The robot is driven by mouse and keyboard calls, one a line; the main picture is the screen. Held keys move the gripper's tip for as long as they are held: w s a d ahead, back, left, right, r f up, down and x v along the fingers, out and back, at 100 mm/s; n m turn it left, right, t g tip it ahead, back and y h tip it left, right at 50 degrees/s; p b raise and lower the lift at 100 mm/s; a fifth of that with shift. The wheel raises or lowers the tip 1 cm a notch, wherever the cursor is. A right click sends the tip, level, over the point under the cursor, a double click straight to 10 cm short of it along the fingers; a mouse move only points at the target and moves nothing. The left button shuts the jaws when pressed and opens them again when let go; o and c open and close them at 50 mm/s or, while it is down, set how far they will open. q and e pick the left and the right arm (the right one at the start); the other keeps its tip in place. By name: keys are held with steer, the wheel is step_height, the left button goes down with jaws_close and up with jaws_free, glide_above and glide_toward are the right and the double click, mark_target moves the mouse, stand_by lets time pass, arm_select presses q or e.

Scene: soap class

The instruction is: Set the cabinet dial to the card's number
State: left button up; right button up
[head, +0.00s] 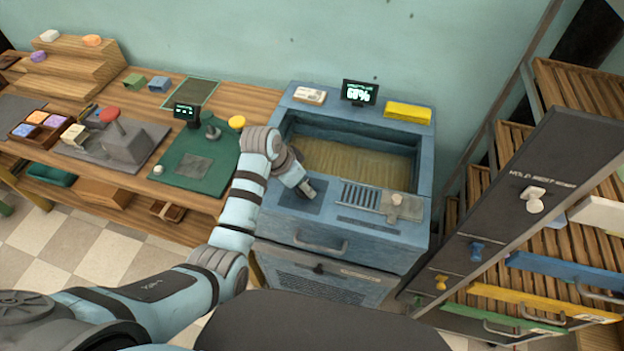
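My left gripper (306,189) is at the front left of a blue tub unit, low over or touching a dark square pad (292,204); its finger gap is too small to tell. My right gripper is not in view. A dark cabinet (520,150) stands on the right, with white lettering and a pale knob (533,200) on its face, far from my gripper. A small pale knob (396,199) stands on the tub's front ledge. A small whitish block or card (309,95) lies on the tub's back edge; no number is readable on it.
The tub's display (360,93) seems to read 60%. A yellow block (408,112) lies to its right. The wooden bench (235,97) on the left holds a green mat (190,180), a red-knobbed press (122,140) and a soap tray (42,126).

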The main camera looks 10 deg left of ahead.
arm_select(q)
steer(key=shift+w+f, duration=0.1)
steer(key=shift+f, duration=0.4)
steer(key=shift+r, duration=0.1)
steer(key=c, duration=1.2)
steer(key=shift+o, duration=0.3)
